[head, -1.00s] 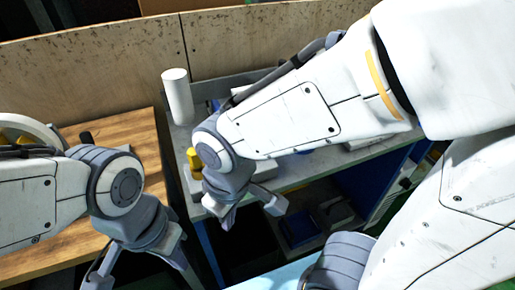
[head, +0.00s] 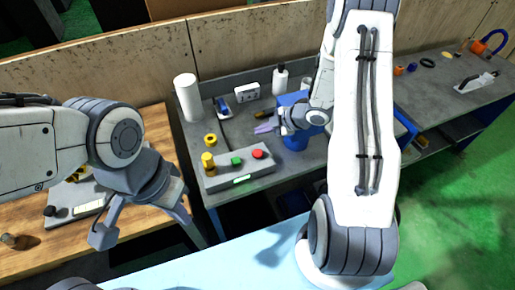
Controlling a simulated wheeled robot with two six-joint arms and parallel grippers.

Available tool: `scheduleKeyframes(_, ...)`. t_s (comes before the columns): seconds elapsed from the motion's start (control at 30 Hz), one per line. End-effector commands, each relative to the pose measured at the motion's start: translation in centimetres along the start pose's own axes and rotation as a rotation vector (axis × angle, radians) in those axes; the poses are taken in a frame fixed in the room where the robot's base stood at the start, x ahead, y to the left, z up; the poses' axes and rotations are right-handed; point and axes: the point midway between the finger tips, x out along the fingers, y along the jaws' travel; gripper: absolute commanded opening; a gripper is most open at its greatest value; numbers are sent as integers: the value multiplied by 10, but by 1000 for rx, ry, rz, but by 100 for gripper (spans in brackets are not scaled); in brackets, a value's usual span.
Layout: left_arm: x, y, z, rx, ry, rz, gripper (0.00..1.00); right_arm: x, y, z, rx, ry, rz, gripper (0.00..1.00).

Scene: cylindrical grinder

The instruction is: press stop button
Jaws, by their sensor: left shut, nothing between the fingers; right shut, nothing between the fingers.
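A grey control box (head: 222,182) lies on the grey workbench in the middle of the head view. On top it has a red button (head: 258,154), a green button (head: 236,161) and a taller yellow part (head: 208,161) at its left end. My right gripper (head: 284,124) is shut and empty, above the bench behind and right of the red button, and apart from it. Its fingertips are small and partly unclear. My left gripper (head: 145,232) is shut and empty, low at the left, in front of the wooden table and away from the box.
A white cylinder (head: 188,98), a yellow ring (head: 210,140), a white socket block (head: 247,93) and a white bottle (head: 280,79) stand on the bench. A blue object (head: 295,142) is beside my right gripper. A wooden panel (head: 120,66) closes the back.

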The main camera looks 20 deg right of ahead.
Motion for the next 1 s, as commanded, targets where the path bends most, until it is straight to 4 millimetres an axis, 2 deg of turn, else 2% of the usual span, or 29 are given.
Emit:
scheduleKeyframes(0.37,8,-1,0,-1,0,0,0,6,-4,4,1,-3,-1,0)
scheduleKeyframes(0.57,27,-2,2,-4,0,0,0,20,-15,15,2,-3,-1,0)
scheduleKeyframes(0.83,63,-4,3,-10,0,0,0,48,-35,35,2,-3,-1,0)
scheduleKeyframes(1.0,76,-6,4,-10,0,0,0,59,-43,43,1,-3,0,0)
